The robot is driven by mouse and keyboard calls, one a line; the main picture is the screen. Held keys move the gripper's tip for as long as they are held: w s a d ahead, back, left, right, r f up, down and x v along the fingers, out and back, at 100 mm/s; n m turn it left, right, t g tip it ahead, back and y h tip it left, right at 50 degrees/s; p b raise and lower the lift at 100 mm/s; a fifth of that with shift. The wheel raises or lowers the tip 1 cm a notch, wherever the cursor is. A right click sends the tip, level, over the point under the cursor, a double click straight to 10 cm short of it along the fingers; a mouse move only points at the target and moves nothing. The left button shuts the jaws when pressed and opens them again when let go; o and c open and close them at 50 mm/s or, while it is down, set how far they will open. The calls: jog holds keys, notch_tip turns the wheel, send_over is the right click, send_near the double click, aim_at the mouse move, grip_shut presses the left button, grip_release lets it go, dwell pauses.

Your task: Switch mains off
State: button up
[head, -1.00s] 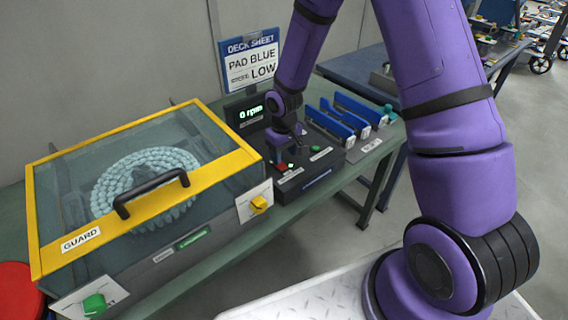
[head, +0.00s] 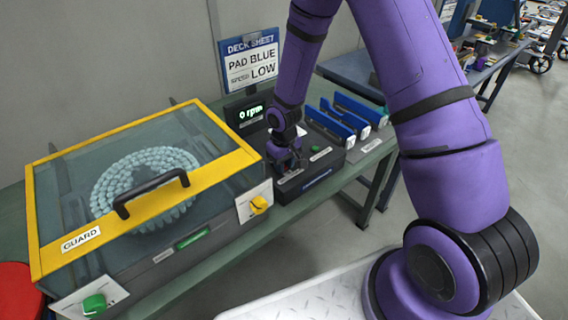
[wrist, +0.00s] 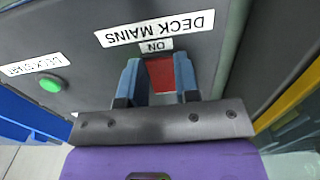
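The red mains switch (wrist: 161,75) shows in the wrist view on a dark panel, under a DECK MAINS label (wrist: 155,28) and a small ON label (wrist: 157,46). My gripper (wrist: 159,72) is over it, its two blue fingers apart with one on each side of the red switch. I cannot tell whether the fingers touch it. In the head view my gripper (head: 287,162) is down at the front of the dark control box (head: 318,180) and hides the switch.
A green start button (wrist: 50,84) is beside the switch. The yellow-framed guard (head: 215,178) stands close left of my gripper, its lid down. Blue-handled holders (head: 338,120) stand on the right. A display (head: 248,114) behind reads 0 rpm.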

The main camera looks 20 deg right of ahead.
jog(key=shift+w+a+r+g+h, duration=0.1)
jog(key=shift+w+g+h, duration=0.1)
jog(key=shift+g, duration=0.45)
jog(key=shift+w+r+g+h, duration=0.1)
jog(key=shift+g+h, duration=0.1)
jog(key=shift+g, duration=0.45)
jog(key=o, duration=0.9)
jog(key=v, duration=1)
jog(key=shift+w+a+r, duration=0.1)
jog(key=shift+w+r, duration=0.15)
jog(key=shift+r, duration=0.1)
